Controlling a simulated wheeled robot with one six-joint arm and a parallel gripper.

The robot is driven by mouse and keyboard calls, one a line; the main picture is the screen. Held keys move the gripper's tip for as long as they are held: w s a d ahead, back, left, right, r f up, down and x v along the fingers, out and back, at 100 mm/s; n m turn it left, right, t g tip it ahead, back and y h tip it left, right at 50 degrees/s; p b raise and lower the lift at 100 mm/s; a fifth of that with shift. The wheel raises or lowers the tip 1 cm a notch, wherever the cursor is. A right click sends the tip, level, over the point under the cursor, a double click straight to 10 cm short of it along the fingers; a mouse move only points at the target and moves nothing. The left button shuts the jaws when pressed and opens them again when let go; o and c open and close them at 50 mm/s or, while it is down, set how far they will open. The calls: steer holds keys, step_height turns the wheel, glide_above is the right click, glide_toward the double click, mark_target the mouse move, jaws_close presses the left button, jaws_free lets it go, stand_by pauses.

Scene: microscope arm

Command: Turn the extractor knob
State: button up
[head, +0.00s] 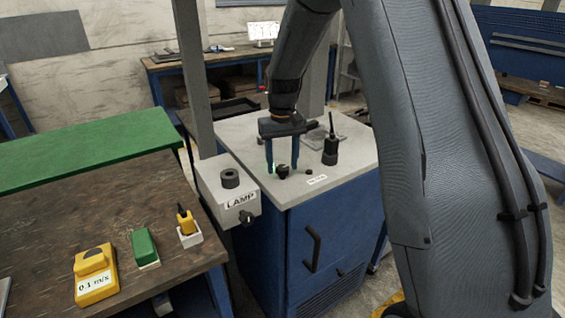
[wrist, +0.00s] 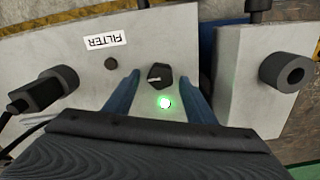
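The extractor knob is a small black knob (wrist: 160,75) with a white pointer mark toward the left in the wrist view. It sits on the pale top of the blue cabinet (head: 300,245), beside a lit green lamp (wrist: 166,102). The knob (head: 283,172) also shows in the head view, below my gripper (head: 282,168). My gripper (wrist: 162,72) is open and points down, one finger on each side of the knob. Gaps show between the knob and both fingers in the wrist view. I cannot tell how far down the fingertips reach.
A FILTER label (wrist: 105,41) and small black button (wrist: 111,63) are beside the knob. A black upright fitting (head: 330,150) stands behind right. The LAMP box (head: 215,185) with its own knob (head: 247,217) adjoins the cabinet at left. A workbench (head: 100,215) holds several devices.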

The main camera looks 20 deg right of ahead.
mark_target(283, 167)
steer(key=shift+r+b, duration=1.2)
steer(key=shift+r, duration=2.7)
steer(key=shift+s, duration=0.1)
